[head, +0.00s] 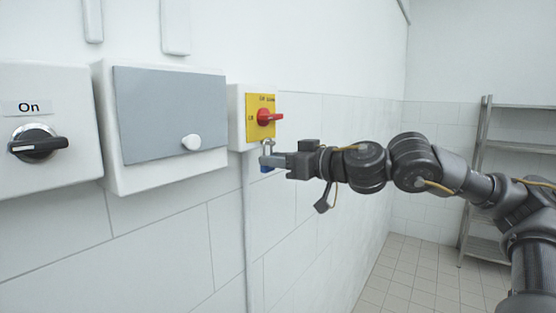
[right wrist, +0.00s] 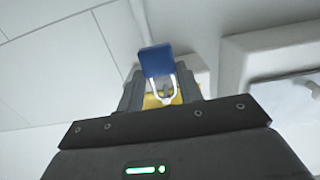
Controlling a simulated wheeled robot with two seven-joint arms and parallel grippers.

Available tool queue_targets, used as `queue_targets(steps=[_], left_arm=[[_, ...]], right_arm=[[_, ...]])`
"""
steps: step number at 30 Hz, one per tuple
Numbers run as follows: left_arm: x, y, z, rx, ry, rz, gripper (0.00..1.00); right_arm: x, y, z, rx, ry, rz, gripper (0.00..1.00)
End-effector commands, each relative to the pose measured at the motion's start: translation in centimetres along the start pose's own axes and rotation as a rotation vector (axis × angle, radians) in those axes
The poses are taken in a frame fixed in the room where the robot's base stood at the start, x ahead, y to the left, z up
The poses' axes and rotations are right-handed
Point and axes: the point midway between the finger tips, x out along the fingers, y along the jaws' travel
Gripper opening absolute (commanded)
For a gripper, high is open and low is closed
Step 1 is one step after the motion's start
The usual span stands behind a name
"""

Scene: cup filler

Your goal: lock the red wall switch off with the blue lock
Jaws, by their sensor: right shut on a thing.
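The red wall switch (head: 265,117) sits on a yellow plate (head: 252,103) on a white box. Its handle points sideways to the right. My right gripper (head: 268,159) is just below the switch, shut on the blue lock. The blue lock shows in the right wrist view (right wrist: 156,61) with its silver shackle (right wrist: 162,92) between the fingers. In the head view only a little of its blue body (head: 266,168) shows under the fingers, with the shackle above. I cannot tell whether the shackle touches the switch. My left gripper is out of view.
A white box with a grey cover (head: 165,110) and white knob stands left of the switch box. Farther left is a box with a black rotary switch (head: 38,144) labelled On. A metal shelf (head: 480,160) stands at the back right. The tiled floor (head: 400,270) is clear.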

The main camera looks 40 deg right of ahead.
Motion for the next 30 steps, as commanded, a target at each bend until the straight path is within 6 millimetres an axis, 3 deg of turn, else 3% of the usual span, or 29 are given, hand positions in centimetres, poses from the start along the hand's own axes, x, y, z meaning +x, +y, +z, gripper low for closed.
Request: queue_targets(steps=[5,6,12,23,30], left_arm=[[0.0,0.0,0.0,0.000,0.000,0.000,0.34],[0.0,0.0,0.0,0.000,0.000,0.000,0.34],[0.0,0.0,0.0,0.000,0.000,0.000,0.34],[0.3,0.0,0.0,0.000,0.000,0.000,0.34],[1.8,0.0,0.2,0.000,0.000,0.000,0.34]], right_arm=[[0.0,0.0,0.0,0.000,0.001,0.000,0.11],[0.0,0.0,0.0,0.000,0.001,0.000,0.38],[0.0,0.0,0.0,0.000,0.000,0.000,0.61],[-0.5,0.0,0.1,-0.001,0.001,-0.001,0.61],[-3.6,0.0,0.1,-0.001,0.008,-0.001,0.61]])
